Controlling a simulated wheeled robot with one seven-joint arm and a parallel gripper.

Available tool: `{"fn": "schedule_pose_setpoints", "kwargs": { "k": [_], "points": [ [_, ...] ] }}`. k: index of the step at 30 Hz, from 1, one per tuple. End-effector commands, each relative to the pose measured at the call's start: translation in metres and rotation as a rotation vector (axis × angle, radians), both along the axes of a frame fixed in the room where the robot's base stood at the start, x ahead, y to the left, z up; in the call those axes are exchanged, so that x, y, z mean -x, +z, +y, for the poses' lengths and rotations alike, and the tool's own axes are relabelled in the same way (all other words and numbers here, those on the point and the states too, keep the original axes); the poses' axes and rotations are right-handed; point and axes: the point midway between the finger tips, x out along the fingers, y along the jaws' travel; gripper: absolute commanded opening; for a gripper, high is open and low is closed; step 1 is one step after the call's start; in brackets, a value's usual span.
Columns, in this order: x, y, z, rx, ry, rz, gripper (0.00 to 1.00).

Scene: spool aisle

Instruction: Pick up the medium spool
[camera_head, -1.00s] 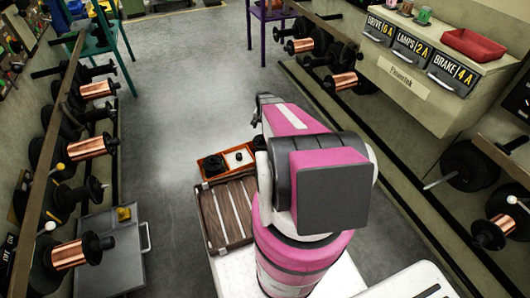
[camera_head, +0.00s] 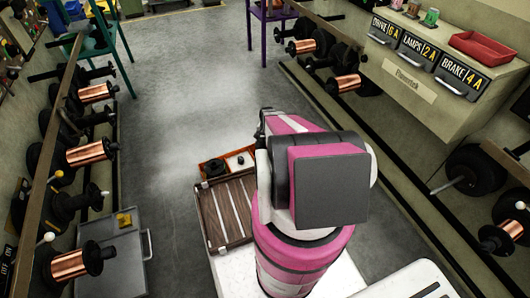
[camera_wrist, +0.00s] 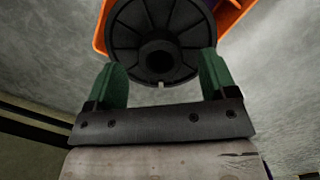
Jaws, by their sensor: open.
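In the wrist view my gripper (camera_wrist: 162,62) has two green fingers spread apart. A black spool flange (camera_wrist: 185,38), ribbed and with a round hub hole, lies ahead of and between the fingertips; I cannot tell whether they touch it. An orange tray (camera_wrist: 99,38) shows behind it. In the head view copper-wound spools hang on the left rack: an upper one (camera_head: 95,93), a middle one (camera_head: 86,154) and a lower one (camera_head: 70,264). Which spool is the medium one is not clear. My gripper is hidden behind my arm in the head view.
An orange tray (camera_head: 228,176) with black items sits beside a slatted wooden tray (camera_head: 228,207) on my base. A grey cart (camera_head: 120,254) stands at left. A drawer cabinet (camera_head: 415,93) and more spools (camera_head: 348,83) line the right. The aisle floor ahead is clear.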

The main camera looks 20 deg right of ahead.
Motion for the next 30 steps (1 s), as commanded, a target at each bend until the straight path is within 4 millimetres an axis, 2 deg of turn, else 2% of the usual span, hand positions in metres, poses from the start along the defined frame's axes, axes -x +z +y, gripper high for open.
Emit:
{"fn": "schedule_pose_setpoints", "kwargs": {
  "k": [1,4,11,14,18,19,26,30],
  "points": [
    [0.0,-0.009,0.001,-0.001,0.0,0.001,0.78],
    [0.001,-0.019,0.001,0.0,0.0,0.0,0.78],
    [0.002,-0.02,0.002,0.0,0.0,-0.001,0.78],
    [0.002,-0.02,0.002,0.001,0.0,-0.001,0.49],
    [0.002,-0.02,0.002,0.001,0.0,-0.001,0.03],
    [0.002,-0.02,0.002,0.001,0.0,-0.001,0.01],
    [0.002,-0.019,0.002,0.001,0.001,-0.001,0.01],
    [0.002,-0.011,0.002,0.0,0.001,-0.001,0.01]
  ]
}}
